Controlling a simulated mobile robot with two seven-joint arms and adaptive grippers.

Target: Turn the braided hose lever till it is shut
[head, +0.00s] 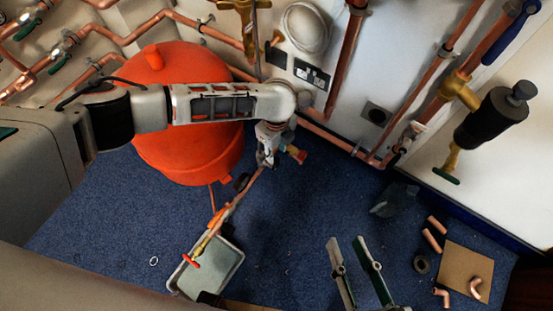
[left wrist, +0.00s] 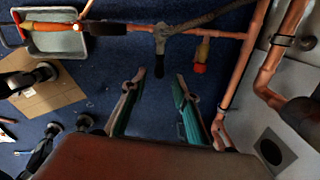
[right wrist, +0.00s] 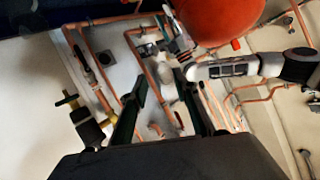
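In the left wrist view a grey-brown braided hose (left wrist: 208,18) meets a fitting on the horizontal copper pipe (left wrist: 228,34). A black lever-like part (left wrist: 161,68) hangs from that joint; I cannot tell for sure that it is the hose's lever. A red-capped brass valve (left wrist: 201,58) sits to its right. My left gripper (left wrist: 160,85) is open, its fingers either side of the black part's line, apparently short of it. In the head view my left gripper (head: 266,158) is over the pipe run and hides the hose joint. My right gripper (head: 354,258) is open and empty above the floor.
A big orange vessel (head: 188,140) stands behind my left arm. A grey tray (head: 225,268) lies below the pipe's red-handled end (head: 191,262). Wall pipes (head: 400,125) and a black cylinder (head: 492,118) are at right. Loose copper elbows (head: 432,240) lie on the blue floor.

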